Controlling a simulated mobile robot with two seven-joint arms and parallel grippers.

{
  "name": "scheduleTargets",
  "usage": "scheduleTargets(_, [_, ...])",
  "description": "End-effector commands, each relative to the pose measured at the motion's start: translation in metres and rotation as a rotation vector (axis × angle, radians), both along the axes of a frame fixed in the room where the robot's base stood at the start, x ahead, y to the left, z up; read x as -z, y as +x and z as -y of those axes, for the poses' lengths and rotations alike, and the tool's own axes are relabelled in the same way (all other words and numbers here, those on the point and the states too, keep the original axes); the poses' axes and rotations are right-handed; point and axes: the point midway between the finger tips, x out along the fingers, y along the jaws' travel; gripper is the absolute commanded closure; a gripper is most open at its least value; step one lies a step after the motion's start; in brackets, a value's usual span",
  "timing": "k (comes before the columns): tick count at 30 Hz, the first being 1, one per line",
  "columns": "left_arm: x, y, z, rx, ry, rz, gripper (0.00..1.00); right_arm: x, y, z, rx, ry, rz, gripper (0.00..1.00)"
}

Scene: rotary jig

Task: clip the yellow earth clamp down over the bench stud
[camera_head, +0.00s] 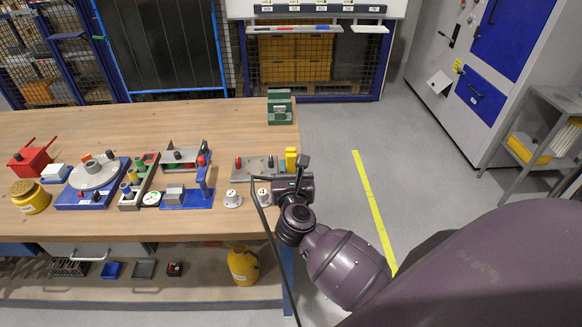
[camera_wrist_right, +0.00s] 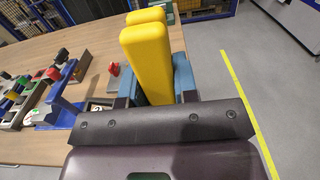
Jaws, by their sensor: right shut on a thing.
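The yellow earth clamp (camera_head: 291,158) stands upright at the right end of the bench. In the right wrist view the clamp (camera_wrist_right: 148,62) shows large, as two yellow bars side by side. My right gripper (camera_head: 290,173) is shut on it, with bluish fingers on both sides in the right wrist view. The clamp is beside the right end of a grey plate (camera_head: 252,177) that carries a red knob (camera_head: 238,162) and small dark posts. I cannot tell which post is the bench stud, or whether the clamp touches it. My left gripper is not in view.
Two white round dials (camera_head: 233,199) sit in front of the plate. A blue fixture (camera_head: 187,196), a rotary jig (camera_head: 93,175) and a red box (camera_head: 31,161) stand to the left. A green block (camera_head: 280,108) stands behind. The bench middle (camera_head: 190,125) is clear.

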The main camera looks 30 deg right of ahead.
Motion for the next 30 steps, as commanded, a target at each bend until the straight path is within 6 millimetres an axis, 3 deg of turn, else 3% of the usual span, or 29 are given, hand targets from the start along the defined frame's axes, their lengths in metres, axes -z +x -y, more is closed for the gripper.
scheduleTargets(30, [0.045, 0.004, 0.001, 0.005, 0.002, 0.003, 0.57, 0.062, 0.0, 0.0, -0.001, -0.001, 0.001, 1.0])
